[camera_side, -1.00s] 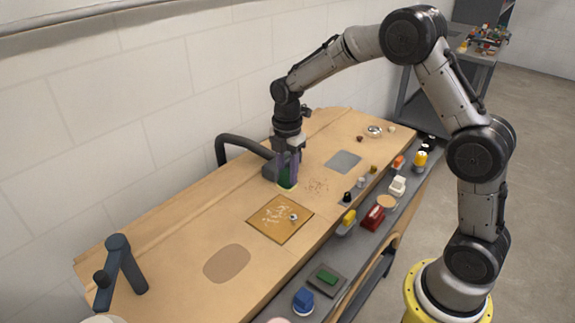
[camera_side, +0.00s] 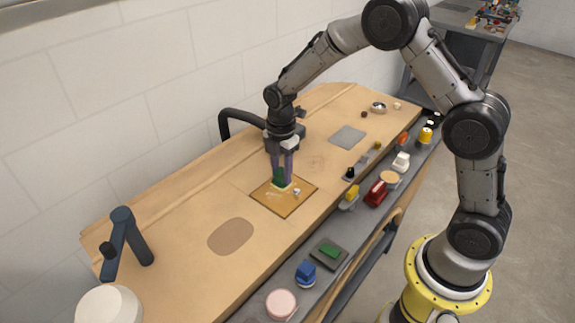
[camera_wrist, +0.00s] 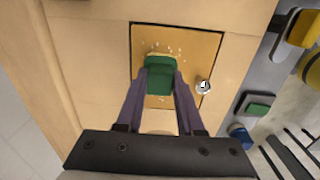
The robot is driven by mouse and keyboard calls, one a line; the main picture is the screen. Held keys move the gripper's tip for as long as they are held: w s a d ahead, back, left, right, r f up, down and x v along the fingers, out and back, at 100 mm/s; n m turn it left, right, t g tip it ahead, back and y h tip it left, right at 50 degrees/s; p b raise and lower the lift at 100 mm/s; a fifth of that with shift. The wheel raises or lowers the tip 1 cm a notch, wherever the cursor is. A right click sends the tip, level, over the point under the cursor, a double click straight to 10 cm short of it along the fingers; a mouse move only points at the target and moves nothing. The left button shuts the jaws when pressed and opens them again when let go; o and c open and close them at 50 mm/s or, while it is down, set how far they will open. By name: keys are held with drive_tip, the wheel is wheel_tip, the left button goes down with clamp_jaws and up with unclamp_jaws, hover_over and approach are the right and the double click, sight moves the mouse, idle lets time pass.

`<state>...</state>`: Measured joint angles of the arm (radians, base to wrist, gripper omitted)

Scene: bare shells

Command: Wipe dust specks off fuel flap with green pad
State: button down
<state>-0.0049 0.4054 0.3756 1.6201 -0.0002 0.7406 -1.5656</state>
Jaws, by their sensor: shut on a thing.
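The fuel flap (camera_side: 272,203) is a square orange-tan panel with a dark edge, set in the wooden top; it also shows in the wrist view (camera_wrist: 208,48). A small silver knob (camera_wrist: 203,86) sits near its right side. My gripper (camera_side: 281,178) points down over the flap, shut on the green pad (camera_wrist: 160,60). The pad is at the flap's surface, near its middle; exact contact is hard to tell. Pale dust specks (camera_wrist: 174,48) show beyond the pad in the wrist view, with a few on the near side. The pad hides the flap beneath it.
A dark post with an arm (camera_side: 125,240) stands at the left. A grey shelf along the right front holds a red item (camera_side: 376,193), a blue item (camera_side: 306,272) and a green block on a dark tray (camera_side: 329,252). A grey square (camera_side: 347,137) lies behind; the wood around the flap is mostly clear.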

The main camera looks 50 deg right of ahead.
drive_tip(key=shift+a, duration=3.15)
drive_tip(key=shift+d, duration=4.85)
drive_tip(key=shift+d+r, duration=0.1)
drive_tip(key=shift+d, duration=0.15)
wheel_tip(320, 180, up, 8)
drive_tip(key=shift+a, duration=0.1)
